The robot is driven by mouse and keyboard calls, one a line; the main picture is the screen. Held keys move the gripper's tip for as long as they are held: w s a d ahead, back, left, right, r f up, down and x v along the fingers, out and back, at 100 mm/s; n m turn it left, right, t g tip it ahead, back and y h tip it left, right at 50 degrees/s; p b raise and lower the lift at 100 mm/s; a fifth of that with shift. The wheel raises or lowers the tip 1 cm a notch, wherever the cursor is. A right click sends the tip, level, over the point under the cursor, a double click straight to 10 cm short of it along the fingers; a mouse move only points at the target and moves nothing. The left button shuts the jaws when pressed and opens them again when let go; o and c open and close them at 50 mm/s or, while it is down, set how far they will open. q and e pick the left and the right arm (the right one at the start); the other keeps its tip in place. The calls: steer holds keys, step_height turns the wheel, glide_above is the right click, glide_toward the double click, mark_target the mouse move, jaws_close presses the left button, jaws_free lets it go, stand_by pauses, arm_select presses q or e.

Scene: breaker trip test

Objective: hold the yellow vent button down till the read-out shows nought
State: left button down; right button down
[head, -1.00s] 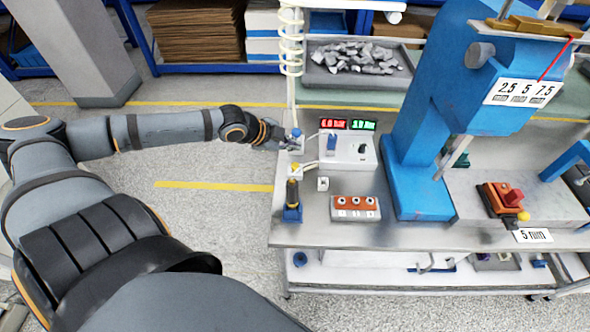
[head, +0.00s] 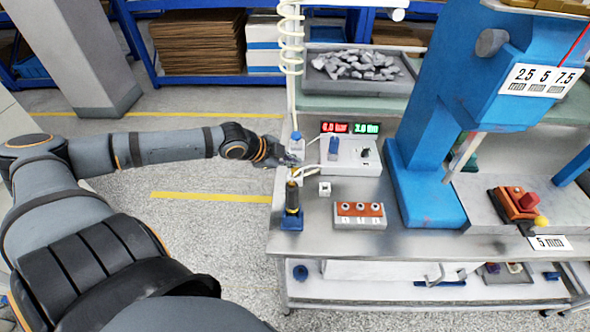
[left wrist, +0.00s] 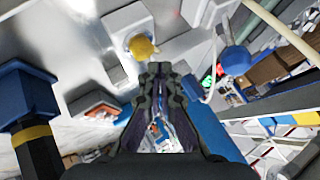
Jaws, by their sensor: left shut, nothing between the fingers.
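The yellow vent button (left wrist: 142,46) sits on a pale block in the left wrist view, just beyond my left fingertips and slightly to their left. In the head view my gripper largely hides it. My left gripper (head: 291,158) is shut and empty, over the left edge of the bench. Its closed fingertips (left wrist: 160,70) show in the left wrist view; a gap to the button seems to remain, but contact is hard to judge. The red read-out (head: 334,128) is lit and seems to show 6.0 bar. A green read-out (head: 366,128) is beside it. My right gripper is not in view.
A blue knob (head: 296,137) stands just behind my gripper and also shows in the left wrist view (left wrist: 237,60). A dark post in a blue base (head: 291,220) stands in front. An orange-topped block (head: 360,212) and a blue press (head: 430,185) stand to the right.

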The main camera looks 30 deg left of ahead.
mark_target(293, 171)
arm_select(q)
steer(key=shift+f, duration=0.1)
stand_by(0.7)
steer(key=shift+f+b, duration=0.35)
steer(key=shift+b, duration=0.05)
steer(key=shift+f+b, duration=0.55)
stand_by(0.5)
stand_by(1.9)
steer(key=shift+r+p, duration=1)
step_height(293, 171, up, 5)
steer(key=p, duration=0.5)
steer(key=shift+r, duration=0.1)
